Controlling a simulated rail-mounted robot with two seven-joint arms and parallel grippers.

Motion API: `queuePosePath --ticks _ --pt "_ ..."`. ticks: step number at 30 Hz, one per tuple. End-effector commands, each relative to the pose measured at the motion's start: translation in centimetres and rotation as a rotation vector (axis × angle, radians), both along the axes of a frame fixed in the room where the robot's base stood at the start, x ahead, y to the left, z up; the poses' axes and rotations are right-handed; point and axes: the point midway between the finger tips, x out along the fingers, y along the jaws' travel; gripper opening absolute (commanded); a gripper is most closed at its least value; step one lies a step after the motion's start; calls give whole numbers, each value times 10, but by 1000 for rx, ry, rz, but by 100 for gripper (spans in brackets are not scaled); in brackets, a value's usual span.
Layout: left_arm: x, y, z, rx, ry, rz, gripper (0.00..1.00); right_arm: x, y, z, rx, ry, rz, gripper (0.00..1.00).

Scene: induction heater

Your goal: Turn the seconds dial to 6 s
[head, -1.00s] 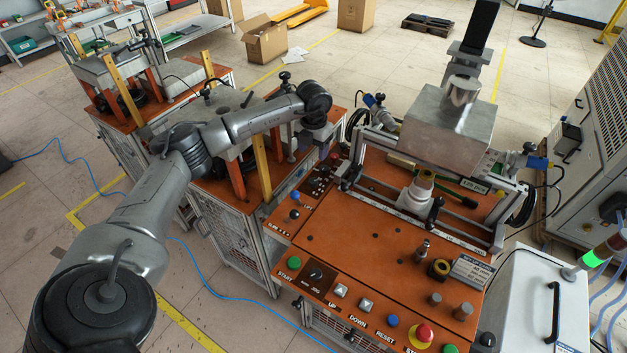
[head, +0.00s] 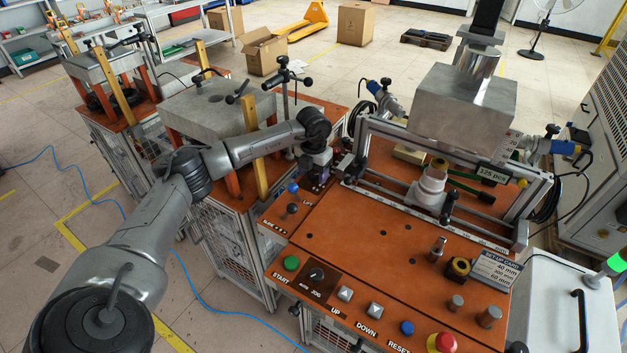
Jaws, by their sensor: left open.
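The small black control panel (head: 310,190) lies on the left rear part of the orange table, and my left gripper (head: 318,172) is just above it, pointing down. The seconds dial cannot be made out; the gripper and its wrist cover much of the panel. The gripper is open, but its fingertips are small and dark here, and I cannot tell whether they touch anything. My right gripper is out of view.
A metal press frame (head: 430,180) stands right of my left gripper. Levers with blue (head: 293,188) and black knobs are at the table's left edge. Buttons, a mode knob (head: 316,274) and a red emergency stop (head: 443,343) line the front. The orange tabletop middle is mostly clear.

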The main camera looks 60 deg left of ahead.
Motion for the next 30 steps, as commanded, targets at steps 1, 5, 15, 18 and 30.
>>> queuePosePath --ticks 1,5,15,18,30 --pt "0 0 -4 0 -1 0 59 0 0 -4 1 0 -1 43" --pt "0 0 -4 0 -1 0 59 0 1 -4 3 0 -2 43" --pt "0 0 -4 0 0 0 44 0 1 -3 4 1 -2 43" --pt "0 0 -4 0 0 0 34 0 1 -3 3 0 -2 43" --pt "0 0 -3 0 0 -6 10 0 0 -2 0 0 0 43"
